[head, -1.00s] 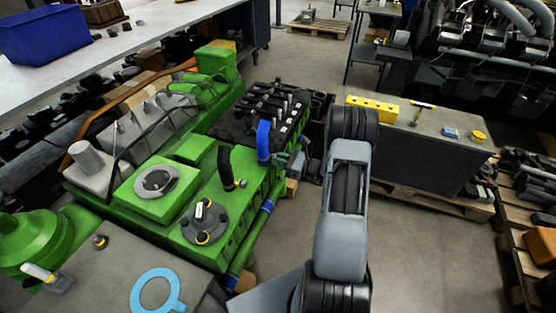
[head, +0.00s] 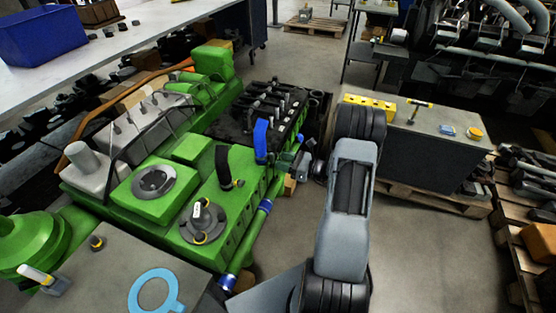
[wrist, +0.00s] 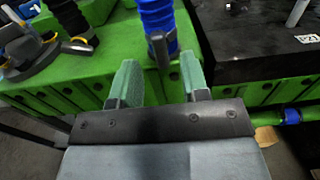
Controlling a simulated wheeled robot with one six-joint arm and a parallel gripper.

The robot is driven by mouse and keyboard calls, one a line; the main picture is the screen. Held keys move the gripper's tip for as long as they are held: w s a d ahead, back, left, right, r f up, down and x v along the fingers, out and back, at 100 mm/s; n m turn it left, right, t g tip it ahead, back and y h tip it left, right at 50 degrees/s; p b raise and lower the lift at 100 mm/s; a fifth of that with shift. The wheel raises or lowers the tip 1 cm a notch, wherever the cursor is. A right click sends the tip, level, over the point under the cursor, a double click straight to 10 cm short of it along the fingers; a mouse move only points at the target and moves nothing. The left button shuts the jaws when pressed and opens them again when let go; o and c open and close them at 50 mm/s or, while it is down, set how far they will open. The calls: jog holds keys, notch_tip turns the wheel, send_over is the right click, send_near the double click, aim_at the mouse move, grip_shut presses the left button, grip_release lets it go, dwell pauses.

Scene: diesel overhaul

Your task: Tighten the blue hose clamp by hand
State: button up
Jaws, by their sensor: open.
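The upright blue hose (head: 261,139) stands on the near right edge of the green engine (head: 205,190) in the head view. In the wrist view the ribbed blue hose (wrist: 157,16) is at top centre, with a dark clamp piece (wrist: 159,46) on its near side by the foot. My gripper (wrist: 160,82) is open, with two green-padded fingers pointing towards the hose. The clamp piece lies beyond the fingertips, in line with the gap, apart from them as far as I can tell. In the head view my gripper (head: 288,161) is small and just right of the hose.
A black hose (head: 223,166) stands left of the blue hose. A black cylinder-head block (head: 262,112) lies behind it. A grey cabinet (head: 425,150) with a yellow block (head: 370,102) stands right of my arm. Bare floor lies in front.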

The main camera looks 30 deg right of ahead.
jog(key=v, duration=1.1)
jog(key=shift+b, duration=0.4)
jog(key=s+a+n+g+h+p, duration=0.2)
jog(key=s+a+n+g+h, duration=0.1)
jog(key=s+a+n+g, duration=0.75)
jog(key=a+r+n+h+p, duration=0.1)
jog(key=a+r+n+h, duration=0.2)
jog(key=r+n, duration=0.2)
jog(key=a+r+n+h+p, duration=0.1)
jog(key=a+r+n+h, duration=0.2)
jog(key=r+n, duration=0.3)
jog(key=s+a+r+n+h+p, duration=0.1)
jog(key=a+r+n+h+p, duration=0.1)
jog(key=r+n, duration=0.4)
notch_tip(320, 180, up, 4)
jog(key=shift+a+f+t+h, duration=0.1)
jog(key=shift+a+t+h, duration=0.45)
jog(key=shift+a, duration=0.6)
jog(key=shift+s, duration=0.1)
